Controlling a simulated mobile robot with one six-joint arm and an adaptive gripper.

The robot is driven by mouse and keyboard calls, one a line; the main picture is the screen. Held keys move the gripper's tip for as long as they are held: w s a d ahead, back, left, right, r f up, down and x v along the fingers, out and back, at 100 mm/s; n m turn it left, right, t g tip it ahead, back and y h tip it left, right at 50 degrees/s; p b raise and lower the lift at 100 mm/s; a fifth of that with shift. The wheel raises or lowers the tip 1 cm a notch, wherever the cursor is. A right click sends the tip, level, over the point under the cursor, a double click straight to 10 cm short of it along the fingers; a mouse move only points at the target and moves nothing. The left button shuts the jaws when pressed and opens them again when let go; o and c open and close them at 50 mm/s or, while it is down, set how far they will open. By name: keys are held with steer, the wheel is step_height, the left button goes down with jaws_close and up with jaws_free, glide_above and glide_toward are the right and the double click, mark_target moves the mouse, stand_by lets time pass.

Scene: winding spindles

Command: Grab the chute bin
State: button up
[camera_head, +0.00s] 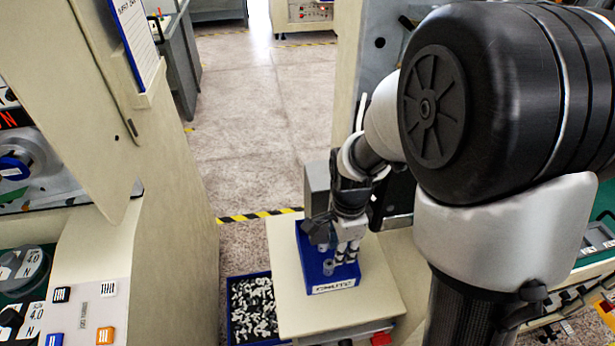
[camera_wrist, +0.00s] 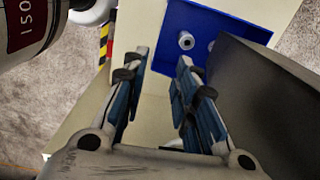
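The chute bin (camera_head: 311,262) is a blue open box with a white front label. It sits on a cream stand, and a small grey cylindrical piece (camera_head: 328,267) stands in it. In the wrist view the bin (camera_wrist: 222,25) is at the top right, partly hidden by my gripper's right finger and a dark grey block. The grey piece (camera_wrist: 186,40) shows near its left wall. My gripper (camera_head: 345,250) is over the bin in the head view, hiding part of it. In the wrist view my gripper (camera_wrist: 158,72) has its blue-padded fingers apart with nothing between them.
The cream stand (camera_head: 287,290) has bare top around the bin. A blue crate of small white pieces (camera_head: 253,308) is on the floor to its left. Cream machine panels (camera_head: 165,230) flank the left side. The aisle floor (camera_head: 255,120) behind is clear.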

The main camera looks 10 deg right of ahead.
mark_target(334, 281)
step_height(334, 281, down, 13)
steer(key=b, duration=0.4)
steer(key=shift+r, duration=0.15)
steer(key=shift+a+f+b, duration=0.15)
steer(key=shift+f+b, duration=0.6)
steer(key=shift+f, duration=0.6)
steer(key=shift+a+f+b, duration=0.1)
steer(key=shift+f+b, duration=0.6)
steer(key=shift+f, duration=0.65)
steer(key=shift+r, duration=0.1)
jaws_close()
